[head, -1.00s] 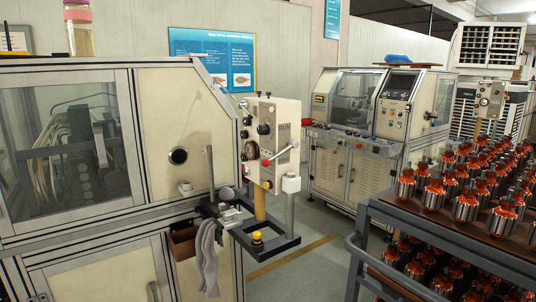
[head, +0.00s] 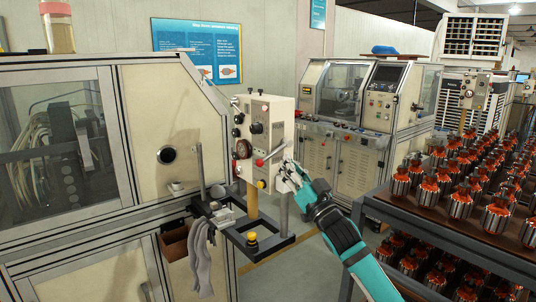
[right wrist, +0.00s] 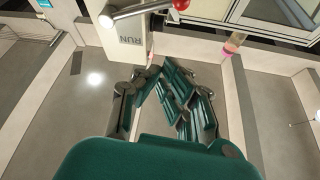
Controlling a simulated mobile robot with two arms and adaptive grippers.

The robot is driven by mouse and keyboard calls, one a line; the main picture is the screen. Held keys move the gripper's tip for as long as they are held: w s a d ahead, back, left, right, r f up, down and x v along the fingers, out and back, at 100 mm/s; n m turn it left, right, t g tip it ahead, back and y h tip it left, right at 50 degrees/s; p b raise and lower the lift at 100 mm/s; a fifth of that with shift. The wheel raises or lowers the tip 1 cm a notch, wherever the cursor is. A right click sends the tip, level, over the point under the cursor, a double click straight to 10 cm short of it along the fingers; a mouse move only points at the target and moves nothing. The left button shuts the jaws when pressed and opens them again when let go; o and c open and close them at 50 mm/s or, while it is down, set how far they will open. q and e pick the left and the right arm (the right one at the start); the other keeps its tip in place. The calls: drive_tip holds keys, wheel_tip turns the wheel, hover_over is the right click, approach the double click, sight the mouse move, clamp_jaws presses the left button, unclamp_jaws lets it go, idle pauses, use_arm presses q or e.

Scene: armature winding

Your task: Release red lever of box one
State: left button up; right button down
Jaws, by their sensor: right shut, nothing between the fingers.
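The beige control box (head: 266,125) stands on a post beside the large machine. Its red lever knob (head: 259,162) sits on the front, with a grey rod running up to the right; the red knob (right wrist: 181,4) and the metal rod (right wrist: 140,10) also show at the top of the right wrist view. My right gripper (head: 284,176) is just right of the box and below the rod. In the right wrist view its fingers (right wrist: 160,80) are shut and empty, apart from the lever. My left gripper is out of view.
A black tray frame (head: 262,250) with a yellow-topped button (head: 251,238) lies below the box. A grey upright rod (head: 200,172) stands to its left. A rack (head: 440,232) of copper armatures fills the right side. Another machine (head: 345,150) stands behind.

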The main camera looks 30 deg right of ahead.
wheel_tip(320, 180, up, 5)
drive_tip(key=p, duration=0.4)
hover_over(269, 156)
drive_tip(key=s+a, duration=0.1)
drive_tip(key=s, duration=0.2)
drive_tip(key=shift+w+a+f+p, duration=0.15)
drive_tip(key=shift+f+p, duration=0.25)
drive_tip(key=shift+f, duration=0.85)
drive_tip(key=shift+w+a+f+p, duration=0.15)
drive_tip(key=shift+f+p, duration=0.25)
drive_tip(key=shift+f, duration=0.8)
drive_tip(key=shift+a, duration=0.1)
drive_tip(key=f+n+y+b, duration=0.1)
drive_tip(key=n, duration=0.1)
drive_tip(key=f+n+y+b, duration=0.1)
drive_tip(key=b, duration=0.1)
drive_tip(key=shift+d+n+y, duration=0.3)
drive_tip(key=shift+n+y, duration=0.1)
drive_tip(key=shift+s+a+r, duration=0.1)
